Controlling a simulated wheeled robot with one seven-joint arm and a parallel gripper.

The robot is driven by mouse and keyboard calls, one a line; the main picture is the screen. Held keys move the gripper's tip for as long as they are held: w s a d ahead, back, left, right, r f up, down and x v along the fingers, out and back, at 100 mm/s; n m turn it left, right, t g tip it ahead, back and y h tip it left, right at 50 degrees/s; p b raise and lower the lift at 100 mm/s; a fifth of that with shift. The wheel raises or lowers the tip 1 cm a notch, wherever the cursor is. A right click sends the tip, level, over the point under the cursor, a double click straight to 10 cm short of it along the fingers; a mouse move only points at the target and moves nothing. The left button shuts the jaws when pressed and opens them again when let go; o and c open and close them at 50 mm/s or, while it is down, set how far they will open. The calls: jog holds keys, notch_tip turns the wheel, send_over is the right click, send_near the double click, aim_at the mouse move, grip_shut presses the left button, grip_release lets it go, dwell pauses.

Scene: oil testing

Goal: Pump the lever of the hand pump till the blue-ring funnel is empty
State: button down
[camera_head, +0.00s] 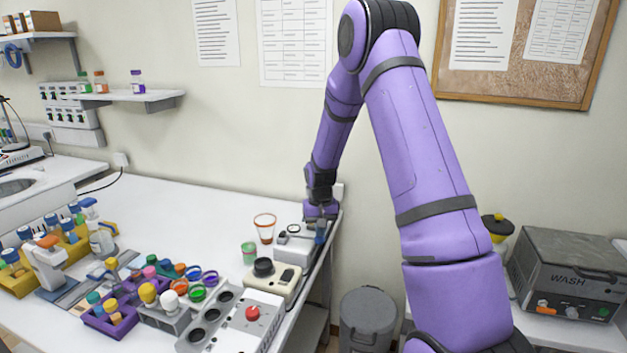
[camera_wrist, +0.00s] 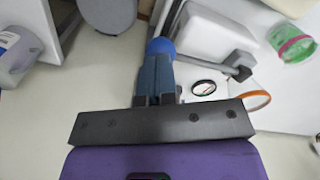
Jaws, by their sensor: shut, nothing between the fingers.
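The hand pump (camera_head: 294,238) is a white box with a round gauge at the right edge of the table. In the wrist view its gauge (camera_wrist: 203,88) shows a dark rim, and a grey bar runs beside it. My gripper (camera_head: 320,236) is low at the pump's right side. In the wrist view my gripper (camera_wrist: 157,72) is shut and empty, with its tips at a blue knob (camera_wrist: 160,47) that looks like the lever's end; I cannot tell whether they touch. A blue-ring funnel (camera_head: 210,278) stands among other ringed funnels at the table's front; its contents are too small to tell.
An orange-rimmed cup (camera_head: 265,222) and a green cup (camera_head: 249,252) stand left of the pump. A device with a black knob (camera_head: 264,267) and a panel with dark holes (camera_head: 268,303) stand in front. A grey bin (camera_head: 368,318) is below the table edge.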

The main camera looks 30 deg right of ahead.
notch_tip(320, 180, up, 8)
jog(key=w+a, duration=0.1)
jog(key=shift+w+f, duration=0.2)
dwell(0.4)
jog(key=shift+f, duration=0.15)
dwell(1.4)
jog(key=shift+f, duration=1.05)
jog(key=shift+f, duration=0.1)
jog(key=shift+s+d+f, duration=0.2)
jog(key=shift+s+f, duration=0.1)
jog(key=shift+f, duration=0.35)
jog(key=shift+s+d+f, duration=0.2)
jog(key=shift+s+f, duration=0.05)
jog(key=shift+f, duration=0.55)
